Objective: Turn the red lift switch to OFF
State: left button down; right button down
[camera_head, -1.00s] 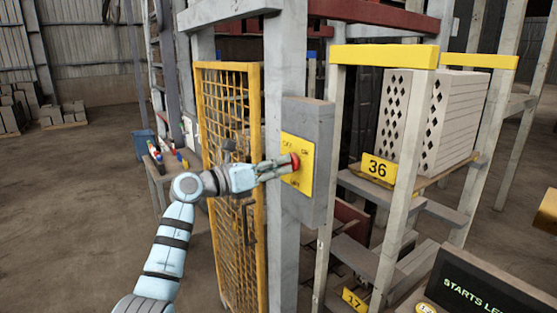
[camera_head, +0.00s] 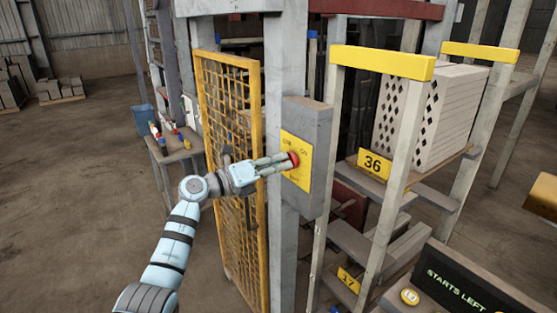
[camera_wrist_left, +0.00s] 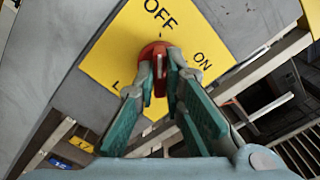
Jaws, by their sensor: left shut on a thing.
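The red lift switch (camera_head: 293,159) is a round knob on a yellow plate (camera_head: 298,178), fixed to a grey box (camera_head: 312,130) on a post. In the left wrist view the red knob (camera_wrist_left: 156,58) sits below the word OFF, with ON to its right on the yellow plate (camera_wrist_left: 110,45). My left gripper (camera_wrist_left: 160,85) is shut on the knob's grip, with a finger on each side. It also shows in the head view (camera_head: 280,163). The fingers hide part of the knob, so its exact pointing is hard to tell. My right gripper is not in view.
A yellow mesh gate (camera_head: 232,110) stands left of the box. A dark sign panel (camera_head: 465,290) is at lower right. Open floor lies at left.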

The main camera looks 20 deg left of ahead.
pick_arm(q)
jog(key=c, duration=1.7)
grip_release()
jog(key=shift+s+a, duration=0.1)
jog(key=shift+a, duration=0.05)
jog(key=v, duration=1.2)
